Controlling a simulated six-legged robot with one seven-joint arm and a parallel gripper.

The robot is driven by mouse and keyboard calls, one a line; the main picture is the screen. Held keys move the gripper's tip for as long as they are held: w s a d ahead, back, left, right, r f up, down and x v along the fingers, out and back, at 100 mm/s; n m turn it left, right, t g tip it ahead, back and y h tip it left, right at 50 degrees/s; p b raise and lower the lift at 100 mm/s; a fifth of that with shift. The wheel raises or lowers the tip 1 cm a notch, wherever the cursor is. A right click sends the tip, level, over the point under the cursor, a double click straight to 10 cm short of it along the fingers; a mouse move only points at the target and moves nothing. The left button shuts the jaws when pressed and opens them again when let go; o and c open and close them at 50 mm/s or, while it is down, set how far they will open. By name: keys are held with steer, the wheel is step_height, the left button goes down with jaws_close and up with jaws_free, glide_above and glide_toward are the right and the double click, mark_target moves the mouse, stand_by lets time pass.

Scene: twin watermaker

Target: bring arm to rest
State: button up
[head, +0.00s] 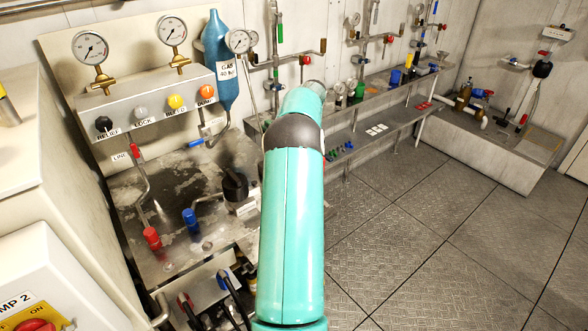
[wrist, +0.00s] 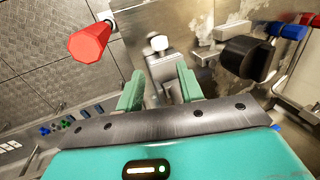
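My teal arm reaches up from the bottom middle of the head view, in front of the metal bench. My gripper does not show in the head view; the arm hides it or it is too far foreshortened. In the wrist view my gripper (wrist: 159,72) shows two green fingers set apart, so it is open. A silver fitting with a white cap (wrist: 160,44) shows beyond and between the fingers. I cannot tell whether the fingers touch it. A red tapered handle (wrist: 90,42) is at upper left, outside the fingers. A black knob (wrist: 246,58) is to the right.
A gauge panel (head: 140,104) with several knobs stands at left beside a blue gas bottle (head: 222,65). Red (head: 152,238) and blue (head: 190,222) valve handles rise from the bench. A pump box (head: 35,280) is at lower left. The tiled floor (head: 420,235) at right is clear.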

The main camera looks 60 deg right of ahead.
steer(key=shift+v, duration=1.35)
